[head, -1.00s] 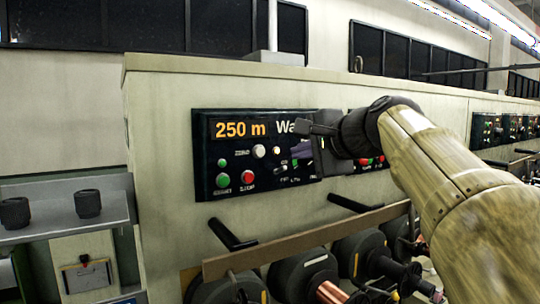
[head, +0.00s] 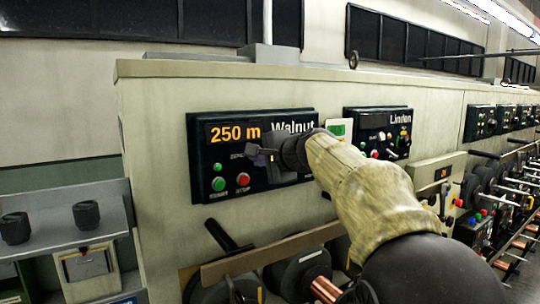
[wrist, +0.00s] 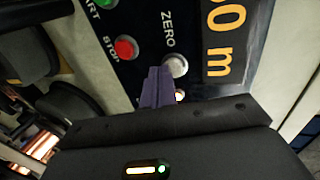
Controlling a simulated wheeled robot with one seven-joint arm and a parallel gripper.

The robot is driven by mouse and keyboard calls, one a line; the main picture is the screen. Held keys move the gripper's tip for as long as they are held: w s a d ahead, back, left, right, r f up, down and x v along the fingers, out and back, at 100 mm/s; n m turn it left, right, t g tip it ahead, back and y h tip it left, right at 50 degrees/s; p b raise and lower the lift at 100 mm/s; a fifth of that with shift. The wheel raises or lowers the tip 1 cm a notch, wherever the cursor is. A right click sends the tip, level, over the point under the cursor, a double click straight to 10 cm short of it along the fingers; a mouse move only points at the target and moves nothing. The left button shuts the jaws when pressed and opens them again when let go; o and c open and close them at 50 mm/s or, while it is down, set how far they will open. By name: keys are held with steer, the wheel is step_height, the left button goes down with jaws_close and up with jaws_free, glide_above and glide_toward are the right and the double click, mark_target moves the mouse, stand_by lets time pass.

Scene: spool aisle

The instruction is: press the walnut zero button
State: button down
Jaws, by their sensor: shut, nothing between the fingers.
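The Walnut panel (head: 225,119) is black, with a display reading "250 m" and the name Walnut. The zero button is hidden behind my gripper (head: 254,153) in the head view. In the wrist view the zero button (wrist: 175,66) is round and whitish, beside the printed word ZERO. My gripper also shows in the wrist view, with its purple-grey fingers (wrist: 157,80) closed together and empty. The fingertips appear just beside the zero button, on the side of a small lit lamp (wrist: 180,96). I cannot tell whether they touch the panel.
On the same panel are a green start button (head: 218,184) and a red stop button (head: 243,179); the red one (wrist: 126,47) is near my fingers in the wrist view. The Linden panel (head: 380,132) is to the right. Black handles (head: 228,235) and spools jut out below.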

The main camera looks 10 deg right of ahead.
steer(key=shift+s, duration=0.15)
steer(key=shift+d, duration=0.15)
steer(key=shift+w+a+r, duration=0.25)
steer(key=shift+w+r, duration=0.05)
steer(key=shift+w, duration=0.25)
steer(key=shift+s, duration=0.1)
steer(key=f+b+v, duration=0.1)
steer(key=b+v, duration=0.4)
steer(key=v, duration=0.8)
steer(key=shift+s+d+f, duration=0.25)
steer(key=shift+s+d, duration=0.1)
steer(key=shift+s, duration=0.2)
